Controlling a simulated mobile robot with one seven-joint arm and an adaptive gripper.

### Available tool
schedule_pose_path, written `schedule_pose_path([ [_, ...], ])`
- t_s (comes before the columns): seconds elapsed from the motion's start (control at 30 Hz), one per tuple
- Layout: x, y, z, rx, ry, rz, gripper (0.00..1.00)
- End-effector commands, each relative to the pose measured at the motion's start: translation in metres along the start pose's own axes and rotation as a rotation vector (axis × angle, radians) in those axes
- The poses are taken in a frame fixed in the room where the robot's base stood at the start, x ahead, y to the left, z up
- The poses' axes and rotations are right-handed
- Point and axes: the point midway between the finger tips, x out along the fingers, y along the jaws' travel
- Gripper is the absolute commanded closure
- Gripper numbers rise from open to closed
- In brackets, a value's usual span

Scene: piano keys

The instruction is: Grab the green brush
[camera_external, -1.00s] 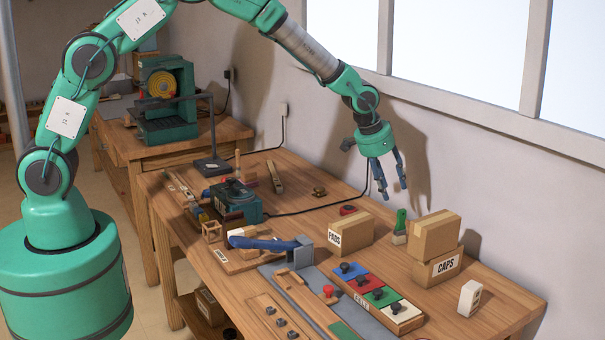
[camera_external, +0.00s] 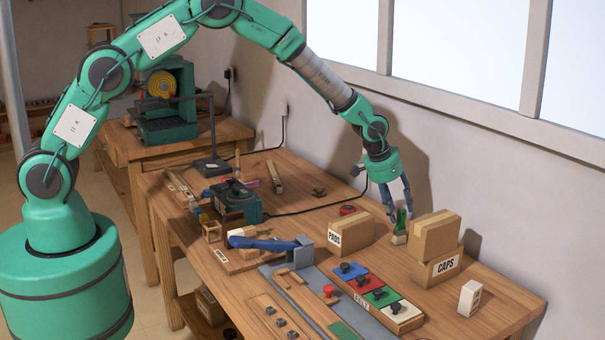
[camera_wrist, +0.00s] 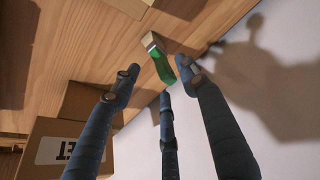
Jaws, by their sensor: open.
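The green brush (camera_external: 400,222) stands upright on the workbench, green handle up and pale bristle end down, between the PADS box and the stacked boxes. My gripper (camera_external: 402,214) is open with its fingers pointing down at the brush handle. In the wrist view the brush (camera_wrist: 160,62) lies beyond and between the spread fingertips of my gripper (camera_wrist: 157,80). The fingers do not appear closed on it. Whether any finger touches the handle, I cannot tell.
The PADS box (camera_external: 352,234) stands left of the brush. The CAPS box (camera_external: 434,268) with another box (camera_external: 436,236) on top stands close on its right. The wall (camera_external: 480,180) is behind. A tray of coloured blocks (camera_external: 398,318) lies in front.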

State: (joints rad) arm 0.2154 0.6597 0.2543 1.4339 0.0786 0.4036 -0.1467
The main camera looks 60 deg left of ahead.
Motion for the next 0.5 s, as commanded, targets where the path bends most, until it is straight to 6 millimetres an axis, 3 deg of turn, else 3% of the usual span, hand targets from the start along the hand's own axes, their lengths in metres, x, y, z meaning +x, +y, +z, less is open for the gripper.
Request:
schedule_pose_path([
  [0.3, 0.0, 0.0, 0.0, 0.0, 0.0, 0.0, 0.56],
  [0.5, 0.011, 0.0, -0.001, 0.0, 0.0, 0.0, 0.56],
])
